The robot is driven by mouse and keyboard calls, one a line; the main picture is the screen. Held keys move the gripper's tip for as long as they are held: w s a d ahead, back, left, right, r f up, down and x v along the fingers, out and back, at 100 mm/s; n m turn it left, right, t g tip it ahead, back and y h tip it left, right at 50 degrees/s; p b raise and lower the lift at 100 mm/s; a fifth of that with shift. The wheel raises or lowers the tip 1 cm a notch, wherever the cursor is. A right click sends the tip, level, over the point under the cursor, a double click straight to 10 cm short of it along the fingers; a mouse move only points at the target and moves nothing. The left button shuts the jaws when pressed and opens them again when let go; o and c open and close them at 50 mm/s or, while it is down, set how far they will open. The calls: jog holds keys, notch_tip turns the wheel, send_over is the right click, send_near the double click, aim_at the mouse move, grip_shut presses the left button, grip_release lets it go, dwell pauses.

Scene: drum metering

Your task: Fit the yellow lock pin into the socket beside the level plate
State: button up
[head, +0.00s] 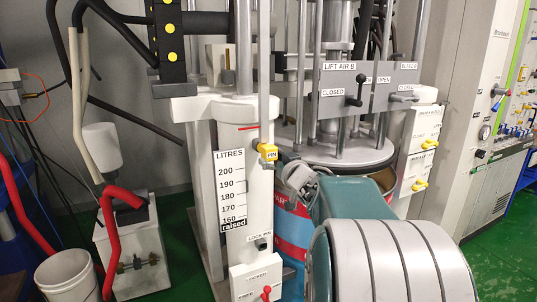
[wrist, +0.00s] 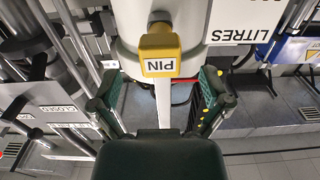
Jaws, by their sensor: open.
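The yellow lock pin (head: 266,151), labelled PIN, sits on the front of the white column, to the right of the top of the level plate (head: 231,190). The plate reads LITRES, with a "raised" mark at its bottom. A dark socket (head: 262,243) under the LOCK PIN label is lower on the column. In the wrist view the pin (wrist: 159,52) is upside down, ahead of my gripper (wrist: 158,82). My gripper is open, its fingers apart on either side and empty. In the head view my gripper (head: 298,178) is just right of and below the pin.
A red-handled lever (head: 266,292) marked LOCKED is below the socket. A thin upright rod runs close past the pin. A lift air panel (head: 375,88) with a black lever stands to the right. A white bucket (head: 68,276) and red hose (head: 112,230) are at left.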

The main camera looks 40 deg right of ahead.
jog(key=v, duration=0.6)
dwell(0.7)
